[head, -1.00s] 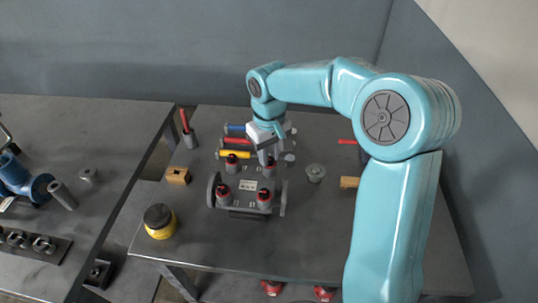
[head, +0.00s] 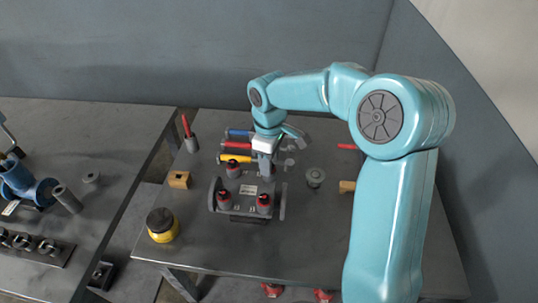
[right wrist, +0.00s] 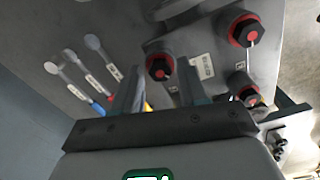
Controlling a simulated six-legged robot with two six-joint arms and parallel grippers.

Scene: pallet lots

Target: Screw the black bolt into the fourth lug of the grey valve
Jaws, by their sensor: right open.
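The grey valve (head: 248,213) lies on the dark table, with end flanges left and right and a pale label (right wrist: 203,66) in its middle. Three black bolt heads on red rings show: rear left (head: 233,168), front left (head: 224,200) and front right (head: 264,203). The right wrist view also shows three such heads, one of them at the upper right (right wrist: 245,30). My right gripper (head: 266,172) points down over the valve's rear right corner, jaws open. It hides that lug, so I cannot tell how the bolt stands there. My left gripper is out of view.
Blue, red and yellow-handled tools (head: 236,158) lie behind the valve. A yellow-and-black pot (head: 162,226), a wooden block (head: 179,180) and a round grey part (head: 315,177) stand around it. Another table (head: 110,150) on the left holds blue pipework. The front right of the table is clear.

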